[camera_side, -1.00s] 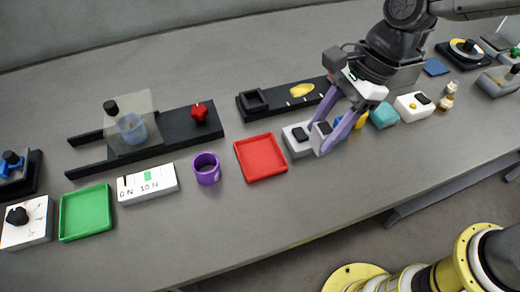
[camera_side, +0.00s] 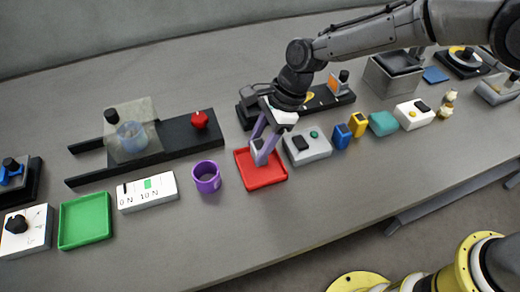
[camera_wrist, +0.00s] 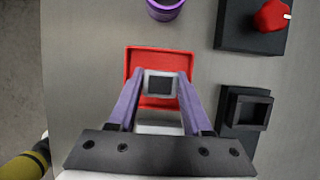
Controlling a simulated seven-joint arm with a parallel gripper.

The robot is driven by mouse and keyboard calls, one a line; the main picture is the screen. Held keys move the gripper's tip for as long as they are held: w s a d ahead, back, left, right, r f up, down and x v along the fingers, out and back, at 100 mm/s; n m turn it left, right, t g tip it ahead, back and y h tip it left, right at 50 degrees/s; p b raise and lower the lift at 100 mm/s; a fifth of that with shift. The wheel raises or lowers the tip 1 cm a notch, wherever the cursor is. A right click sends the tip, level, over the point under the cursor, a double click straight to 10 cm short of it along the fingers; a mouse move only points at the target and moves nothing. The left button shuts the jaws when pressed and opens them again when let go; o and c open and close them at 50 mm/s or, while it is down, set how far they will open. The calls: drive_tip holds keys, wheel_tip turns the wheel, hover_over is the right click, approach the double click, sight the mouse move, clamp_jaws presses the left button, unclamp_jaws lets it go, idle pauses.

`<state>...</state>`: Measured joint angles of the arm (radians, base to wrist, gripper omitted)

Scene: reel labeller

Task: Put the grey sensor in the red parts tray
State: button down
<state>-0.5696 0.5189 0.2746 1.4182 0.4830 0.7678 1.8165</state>
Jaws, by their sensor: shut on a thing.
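The red parts tray (camera_side: 264,180) lies on the table in the side view, and its red rim (camera_wrist: 160,50) shows in the wrist view. My gripper (camera_side: 262,157) is over the tray with its purple fingers pointing down. It is shut on the grey sensor (camera_wrist: 160,84), a small block with a dark square face. In the side view the sensor (camera_side: 257,145) shows partly between the fingers. I cannot tell whether it touches the tray floor.
A purple cup (camera_side: 206,178) stands left of the tray. A grey box with a dark button (camera_side: 307,147) sits close on its right. A black fixture (camera_wrist: 246,112) is beside the tray. A green tray (camera_side: 85,218) lies at far left. The table in front is clear.

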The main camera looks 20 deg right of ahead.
drive_tip(key=shift+f, duration=1.15)
drive_tip(key=shift+f, duration=0.1)
drive_tip(key=shift+c, duration=1.7)
unclamp_jaws()
drive_tip(key=v, duration=1.2)
